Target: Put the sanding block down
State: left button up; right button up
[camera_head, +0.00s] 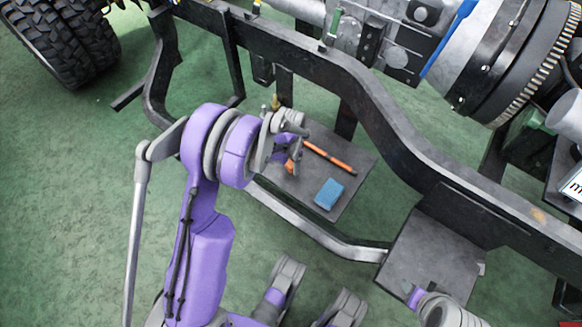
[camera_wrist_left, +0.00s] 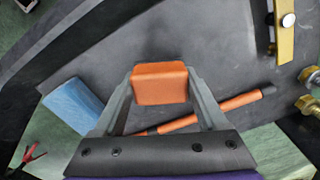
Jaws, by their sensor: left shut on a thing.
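My left gripper (camera_head: 287,155) is shut on the orange sanding block (camera_wrist_left: 160,86), which sits between its two grey fingers in the left wrist view. In the head view only a small orange part of the block (camera_head: 289,167) shows past the gripper. The gripper is over the dark grey plate (camera_head: 352,180) beside the frame rail. The gap between block and plate cannot be judged.
On the plate lie a blue block (camera_head: 329,193) and an orange stick with dark ends (camera_head: 330,158). The dark chassis rail (camera_head: 375,110) runs just behind. A grey curved bar (camera_head: 310,230) runs in front. Bare plate shows between the blue block and the stick.

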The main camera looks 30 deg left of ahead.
aim_at(290, 167)
pick_arm(q)
jog(key=shift+f+b, duration=0.4)
jog(key=shift+f, duration=1.15)
jog(key=shift+f, duration=0.25)
jog(key=o, duration=1.5)
jog(key=shift+r, duration=0.1)
